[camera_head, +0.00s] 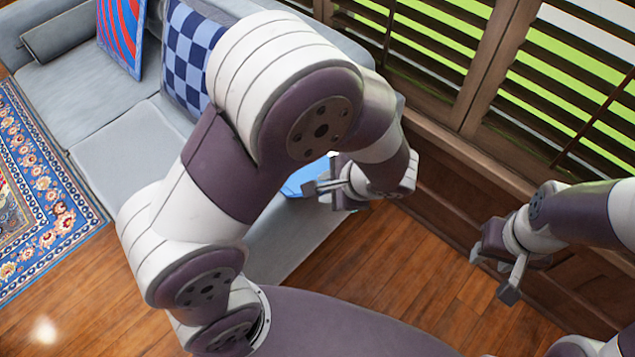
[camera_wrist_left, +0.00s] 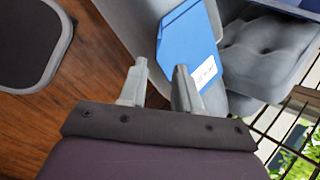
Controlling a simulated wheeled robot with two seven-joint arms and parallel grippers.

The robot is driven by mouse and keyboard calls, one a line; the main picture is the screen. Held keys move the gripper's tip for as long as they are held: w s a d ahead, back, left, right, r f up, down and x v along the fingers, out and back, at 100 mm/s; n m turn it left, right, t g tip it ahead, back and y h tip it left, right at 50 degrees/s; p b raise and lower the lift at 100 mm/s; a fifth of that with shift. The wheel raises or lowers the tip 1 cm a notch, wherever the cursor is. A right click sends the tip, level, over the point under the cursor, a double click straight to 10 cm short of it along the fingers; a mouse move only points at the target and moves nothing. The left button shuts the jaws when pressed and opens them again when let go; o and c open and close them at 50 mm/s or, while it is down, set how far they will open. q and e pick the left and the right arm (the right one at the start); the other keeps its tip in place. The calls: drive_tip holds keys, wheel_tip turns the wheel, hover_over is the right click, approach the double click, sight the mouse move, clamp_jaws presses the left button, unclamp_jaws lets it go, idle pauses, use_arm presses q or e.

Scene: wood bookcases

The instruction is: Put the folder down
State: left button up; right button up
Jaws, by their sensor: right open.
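The folder is a blue flat piece (camera_head: 301,178) at the near end of the grey sofa, mostly hidden behind my left arm and gripper in the head view. In the left wrist view the folder (camera_wrist_left: 181,40) shows larger, with a white label on it. My left gripper (camera_head: 326,192) is beside the folder. Its two fingers (camera_wrist_left: 159,82) stand apart in the wrist view, with no object seen clamped between them; the right finger overlaps the folder's lower edge. My right gripper (camera_head: 492,272) is open and empty, near the wood panelling at the right.
The grey sofa (camera_head: 112,138) carries a checked cushion (camera_head: 187,58) and a red-and-blue cushion (camera_head: 122,32). Wood panelling (camera_head: 440,190) and slatted windows (camera_head: 560,80) line the right. A patterned rug (camera_head: 40,215) lies at left. Wood floor (camera_head: 400,270) is bare between my grippers.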

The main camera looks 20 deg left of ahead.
use_arm(q)
drive_tip(key=s+a+r+n+g+h, duration=0.1)
drive_tip(key=s+a+n+h, duration=0.4)
drive_tip(key=n, duration=0.7)
drive_tip(key=shift+a+r+h, duration=0.25)
drive_tip(key=shift+r+h, duration=0.35)
drive_tip(key=shift+r, duration=0.1)
clamp_jaws()
